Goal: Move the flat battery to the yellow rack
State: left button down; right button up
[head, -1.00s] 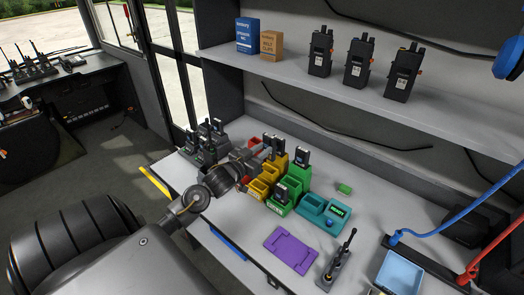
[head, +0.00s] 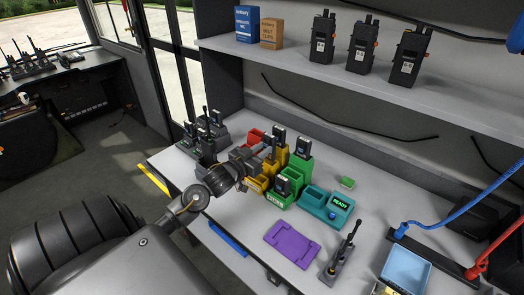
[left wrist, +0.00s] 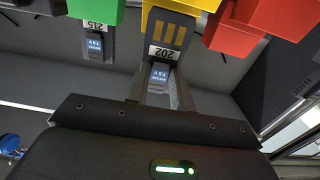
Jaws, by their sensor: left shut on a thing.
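My left gripper (head: 265,150) is over the racks in the head view, and its fingers (left wrist: 160,90) show in the left wrist view. It is shut on a dark battery labelled 202 (left wrist: 166,52), with a blue label and gold contacts. The contact end is at the yellow rack (left wrist: 191,5); the contacts are still visible, outside the slot. The yellow rack (head: 256,184) stands between the red and green ones in the head view. An upright dark battery (head: 278,134) shows there; I cannot tell if it is the held one. My right gripper is not in view.
The green rack (head: 278,201) holds batteries, one labelled 215 (left wrist: 95,40). The red rack (left wrist: 236,37) is close by the held battery. A teal READY unit (head: 328,207), purple tray (head: 291,244) and upright radio (head: 341,255) stand rightward. The shelf (head: 330,87) overhangs behind.

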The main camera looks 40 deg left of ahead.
pick_arm(q)
jog(key=shift+f+b, duration=1.4)
jog(key=shift+f, duration=0.6)
jog(key=shift+f, duration=0.25)
jog(key=c, duration=1.1)
grip_release()
jog(key=shift+c, duration=0.2)
jog(key=s+b, duration=0.1)
jog(key=s, duration=1)
jog(key=shift+d+b, duration=0.15)
jog(key=shift+b, duration=0.15)
jog(key=shift+w, duration=0.15)
